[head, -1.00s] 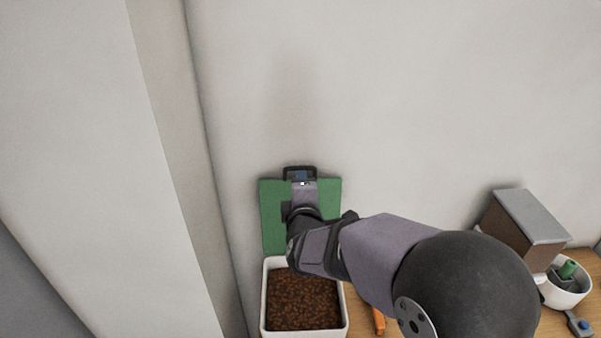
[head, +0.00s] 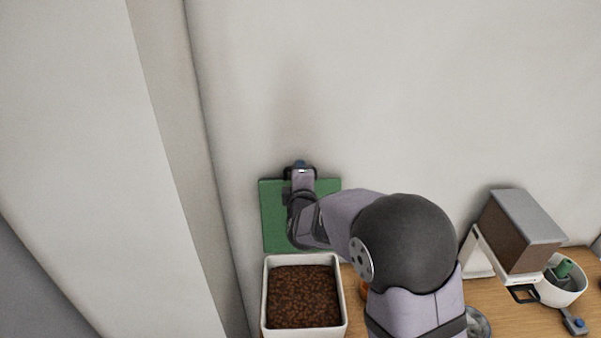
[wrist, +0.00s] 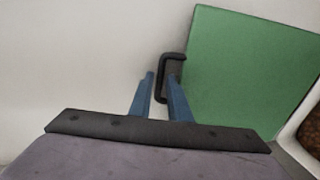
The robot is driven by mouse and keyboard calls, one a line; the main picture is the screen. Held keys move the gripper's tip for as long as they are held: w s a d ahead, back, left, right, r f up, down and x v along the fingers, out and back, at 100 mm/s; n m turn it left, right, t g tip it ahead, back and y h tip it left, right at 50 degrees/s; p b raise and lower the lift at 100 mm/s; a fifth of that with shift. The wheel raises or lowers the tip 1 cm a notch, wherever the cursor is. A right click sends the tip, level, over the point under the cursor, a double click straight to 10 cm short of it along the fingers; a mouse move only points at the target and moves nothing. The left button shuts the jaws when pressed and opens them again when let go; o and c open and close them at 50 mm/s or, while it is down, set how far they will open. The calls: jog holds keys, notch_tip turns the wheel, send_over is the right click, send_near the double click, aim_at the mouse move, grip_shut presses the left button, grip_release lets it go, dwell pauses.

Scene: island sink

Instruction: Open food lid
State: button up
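The food container (head: 343,300) is a white box full of brown pellets at the lower middle of the head view. Its green lid (head: 272,215) stands raised behind it, close to the wall; it also fills the upper right of the wrist view (wrist: 250,65). A dark bracket handle (wrist: 163,65) sits on the lid's edge. My gripper (head: 300,168) is at the lid's top edge. In the wrist view its two blue fingers (wrist: 161,78) stand apart around the handle's outer bar, with a thin gap at the left finger. The arm hides part of the lid.
A brown box with a grey top (head: 515,238), a white pot with a green item (head: 563,283) and a blue-grey tool (head: 575,320) are on the wooden counter (head: 500,318) at right. The wall (head: 420,90) is close behind the lid.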

jog(key=shift+c, duration=0.4)
grip_shut()
jog(key=shift+s+f, duration=0.1)
jog(key=s+t+b, duration=0.2)
jog(key=s+b, duration=0.3)
jog(key=b, duration=0.1)
jog(key=shift+s, duration=0.4)
jog(key=shift+o, duration=0.4)
grip_release()
